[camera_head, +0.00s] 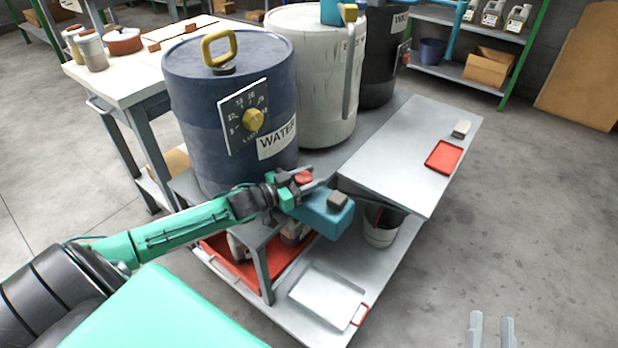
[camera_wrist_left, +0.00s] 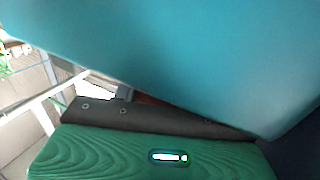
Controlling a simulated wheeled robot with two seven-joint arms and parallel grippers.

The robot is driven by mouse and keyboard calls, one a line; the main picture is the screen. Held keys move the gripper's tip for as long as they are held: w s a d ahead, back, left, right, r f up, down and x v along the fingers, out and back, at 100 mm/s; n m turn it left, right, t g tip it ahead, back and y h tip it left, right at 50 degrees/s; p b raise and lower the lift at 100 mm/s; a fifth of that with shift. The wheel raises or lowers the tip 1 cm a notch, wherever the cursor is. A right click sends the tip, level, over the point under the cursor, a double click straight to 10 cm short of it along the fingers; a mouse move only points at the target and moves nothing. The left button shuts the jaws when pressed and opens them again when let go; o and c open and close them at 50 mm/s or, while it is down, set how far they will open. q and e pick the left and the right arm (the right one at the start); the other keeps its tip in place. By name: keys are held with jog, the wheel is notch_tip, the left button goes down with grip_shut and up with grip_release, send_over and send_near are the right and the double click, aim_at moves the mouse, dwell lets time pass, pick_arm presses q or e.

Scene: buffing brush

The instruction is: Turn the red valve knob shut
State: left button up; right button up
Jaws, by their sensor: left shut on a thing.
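The red valve knob (camera_head: 303,177) shows as a small red patch at the front foot of the blue WATER drum (camera_head: 190,110), just above a teal block-shaped part (camera_head: 325,214). My left gripper (camera_head: 306,182) reaches in from the left and is shut on the knob, which is partly hidden by the fingers. In the left wrist view, the teal part (camera_wrist_left: 200,50) fills the top, close to a dark finger, and the knob is not clearly visible. My right gripper (camera_head: 492,330) shows only its two fingertips at the bottom edge, apart and empty.
A grey bench (camera_head: 410,150) holds a red tray (camera_head: 445,157) and a small pale block. A bucket (camera_head: 382,228) stands below, near a white tray (camera_head: 328,290) with a red handle. White and black drums stand behind. The floor at right is clear.

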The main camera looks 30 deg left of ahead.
pick_arm(q)
jog(key=shift+r, duration=0.1)
jog(key=o, duration=1)
jog(key=shift+c, duration=0.2)
jog(key=shift+s+a, duration=0.2)
jog(key=shift+s, duration=0.25)
jog(key=p+v, duration=0.3)
jog(key=v, duration=0.9)
jog(key=shift+s+a, duration=0.15)
jog(key=shift+s, duration=0.2)
pick_arm(e)
jog(key=s+a+f+g, duration=0.2)
jog(key=s+f+g, duration=0.2)
jog(key=f+g, duration=0.3)
jog(key=shift+s+f+n+g+h, duration=0.3)
jog(key=shift+f+g+h, duration=0.1)
jog(key=shift+f, duration=1.8)
jog(key=shift+w, duration=0.1)
